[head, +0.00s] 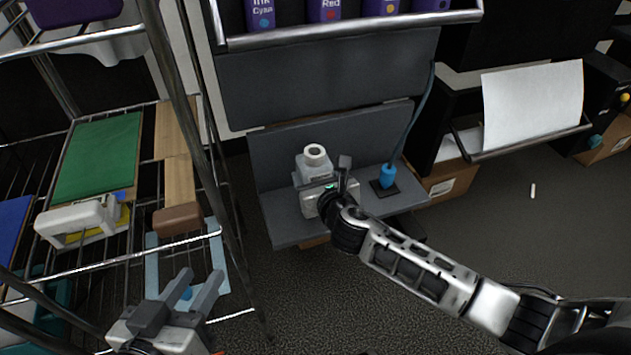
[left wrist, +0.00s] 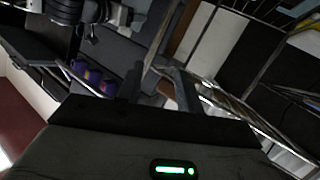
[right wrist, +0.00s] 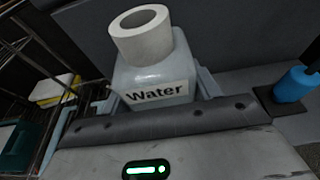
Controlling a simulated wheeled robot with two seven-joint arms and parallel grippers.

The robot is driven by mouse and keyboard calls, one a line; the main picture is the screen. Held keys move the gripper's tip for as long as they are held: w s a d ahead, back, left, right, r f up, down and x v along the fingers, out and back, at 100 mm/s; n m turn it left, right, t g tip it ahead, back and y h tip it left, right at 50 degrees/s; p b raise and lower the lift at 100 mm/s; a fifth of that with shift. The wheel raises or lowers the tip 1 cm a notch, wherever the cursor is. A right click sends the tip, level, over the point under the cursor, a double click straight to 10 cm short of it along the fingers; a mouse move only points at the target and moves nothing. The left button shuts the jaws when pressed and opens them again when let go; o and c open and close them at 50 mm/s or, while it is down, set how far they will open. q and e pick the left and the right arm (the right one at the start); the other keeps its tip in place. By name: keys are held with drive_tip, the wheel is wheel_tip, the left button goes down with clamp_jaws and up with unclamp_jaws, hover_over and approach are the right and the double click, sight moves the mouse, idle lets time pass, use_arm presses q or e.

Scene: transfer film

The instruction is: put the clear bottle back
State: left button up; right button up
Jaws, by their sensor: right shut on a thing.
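The clear bottle (head: 311,163) is pale and translucent, with a white ring-shaped cap. In the right wrist view the bottle (right wrist: 152,78) carries a "Water" label and sits between my fingers. My right gripper (head: 325,184) is shut on it, upright, over the grey shelf (head: 277,220). Whether its base touches the shelf is hidden. My left gripper (head: 193,287) is open and empty in front of the wire rack at lower left. It also shows in the left wrist view (left wrist: 157,88).
A blue nozzle with a hose (head: 388,176) stands on the shelf, right of the bottle. Purple ink bottles (head: 325,10) line a rail above. White paper (head: 533,105) hangs at right.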

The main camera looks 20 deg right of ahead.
use_arm(q)
drive_tip(key=shift+r, duration=0.1)
use_arm(e)
drive_tip(key=shift+r, duration=0.15)
drive_tip(key=o, duration=1.3)
drive_tip(key=shift+c, duration=0.2)
drive_tip(key=shift+s, duration=0.2)
use_arm(q)
drive_tip(key=f+g+p, duration=0.1)
drive_tip(key=p, duration=0.1)
drive_tip(key=a+f+y+p, duration=0.1)
drive_tip(key=f+p, duration=0.1)
drive_tip(key=shift+a+g, duration=0.1)
drive_tip(key=shift+g, duration=0.3)
use_arm(e)
drive_tip(key=v, duration=1.1)
drive_tip(key=shift+s, duration=0.3)
